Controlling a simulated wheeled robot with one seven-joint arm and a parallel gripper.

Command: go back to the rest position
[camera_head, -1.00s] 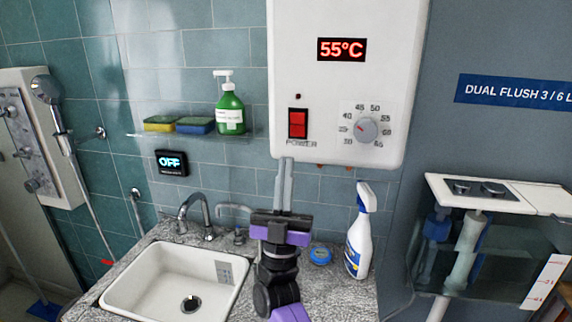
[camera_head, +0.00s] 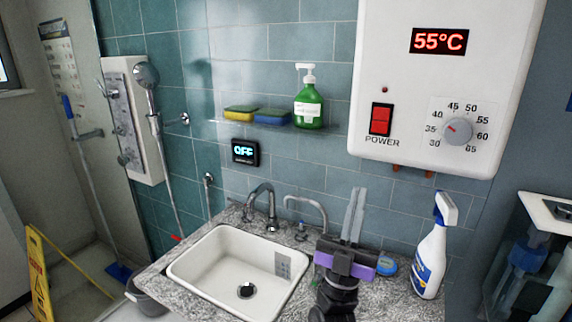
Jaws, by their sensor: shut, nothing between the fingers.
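My gripper (camera_head: 355,217) is in front of the tiled wall, above the back right of the counter. Its two long grey fingers point up and lie close together, shut with nothing between them. The fingertips are below the white water heater (camera_head: 450,60) and apart from its red power switch (camera_head: 381,119) and its dial (camera_head: 458,131). The heater's display reads 55°C. My gripper's purple and black body hides part of the counter behind it.
A sink (camera_head: 205,270) with a tap (camera_head: 262,205) is left of my gripper. A spray bottle (camera_head: 431,252) and a blue round tin (camera_head: 389,268) stand close on the right. A shelf above holds sponges (camera_head: 272,116) and a green soap bottle (camera_head: 308,104). A yellow floor sign (camera_head: 38,275) is far left.

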